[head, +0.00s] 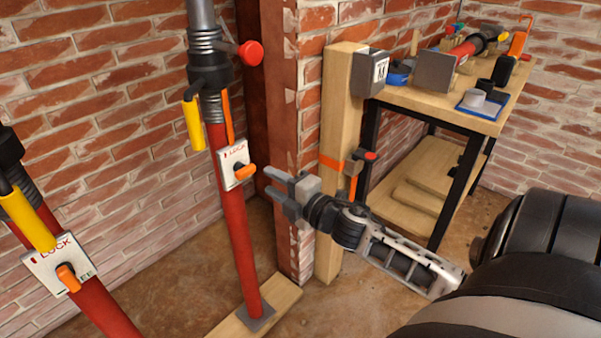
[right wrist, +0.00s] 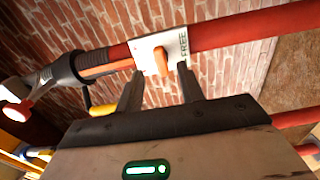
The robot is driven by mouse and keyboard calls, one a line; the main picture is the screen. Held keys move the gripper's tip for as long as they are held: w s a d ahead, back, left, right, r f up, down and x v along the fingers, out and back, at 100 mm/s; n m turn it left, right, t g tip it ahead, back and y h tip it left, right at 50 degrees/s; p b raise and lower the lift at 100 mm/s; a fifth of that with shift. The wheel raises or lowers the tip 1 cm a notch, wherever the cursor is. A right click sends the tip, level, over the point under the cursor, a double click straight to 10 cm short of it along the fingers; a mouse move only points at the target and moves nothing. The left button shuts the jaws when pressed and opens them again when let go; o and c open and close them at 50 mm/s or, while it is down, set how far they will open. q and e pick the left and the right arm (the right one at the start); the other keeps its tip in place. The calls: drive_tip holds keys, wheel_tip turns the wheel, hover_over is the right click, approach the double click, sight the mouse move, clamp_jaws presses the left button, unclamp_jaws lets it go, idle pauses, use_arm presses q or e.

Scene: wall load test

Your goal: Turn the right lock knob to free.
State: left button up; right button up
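The right lock knob (head: 245,171) is a small orange lever on a white plate (head: 229,156) fixed to the right red prop (head: 240,235). LOCK shows at the plate's top in the head view. In the right wrist view the knob (right wrist: 161,60) lies roughly across the prop, with FREE (right wrist: 183,44) on the plate beside it. My right gripper (head: 269,182) is open and empty, a short way right of the plate. In the right wrist view its fingers (right wrist: 159,88) stand either side of the knob's line, seemingly short of it. My left gripper is out of view.
A second red prop with its own LOCK plate (head: 45,262) and orange knob (head: 68,278) stands at left. A yellow handle (head: 193,122) and a red-ended crank (head: 250,53) sit above the right plate. A wooden post (head: 335,220) and a cluttered workbench (head: 440,100) are at right.

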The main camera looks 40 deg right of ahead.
drive_tip(key=s, duration=0.7)
drive_tip(key=shift+s+d, duration=0.25)
drive_tip(key=shift+s, duration=0.1)
